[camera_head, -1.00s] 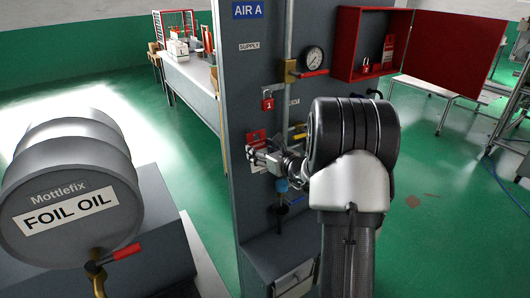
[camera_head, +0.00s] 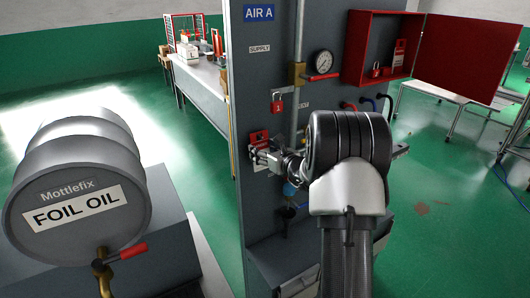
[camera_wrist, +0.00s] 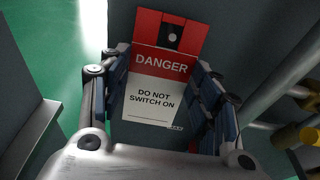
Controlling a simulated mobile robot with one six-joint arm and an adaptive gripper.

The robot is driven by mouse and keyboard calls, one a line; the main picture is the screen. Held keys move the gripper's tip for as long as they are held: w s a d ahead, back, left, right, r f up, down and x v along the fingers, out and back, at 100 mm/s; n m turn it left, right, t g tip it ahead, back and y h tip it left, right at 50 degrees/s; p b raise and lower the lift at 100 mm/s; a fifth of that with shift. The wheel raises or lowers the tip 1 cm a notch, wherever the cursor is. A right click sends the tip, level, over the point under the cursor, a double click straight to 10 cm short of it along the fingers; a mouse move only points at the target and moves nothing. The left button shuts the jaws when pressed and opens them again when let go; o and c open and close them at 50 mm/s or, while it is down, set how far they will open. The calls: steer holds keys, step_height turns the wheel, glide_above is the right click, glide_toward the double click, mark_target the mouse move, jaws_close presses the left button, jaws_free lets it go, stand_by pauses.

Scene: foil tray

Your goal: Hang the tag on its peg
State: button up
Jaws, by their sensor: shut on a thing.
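The tag (camera_wrist: 150,102) is a white card with a red band reading DANGER and the words DO NOT SWITCH ON. My gripper (camera_wrist: 160,82) is shut on it, with a blue-padded finger along each side edge. Above the tag in the wrist view is a red plate (camera_wrist: 187,30) with a dark square and a pale round spot, which may be the peg. Whether the peg passes through the tag cannot be told. In the head view my gripper (camera_head: 262,158) is at the grey panel, just below a red patch (camera_head: 258,136).
A red padlock (camera_head: 277,105) hangs on the grey panel (camera_head: 250,80) above my gripper. A pipe with a gauge (camera_head: 323,63) runs close to its right. An open red box (camera_head: 360,48) is at upper right.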

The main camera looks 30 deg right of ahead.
stand_by(0.4)
steer(key=o, duration=1)
steer(key=shift+c, duration=0.2)
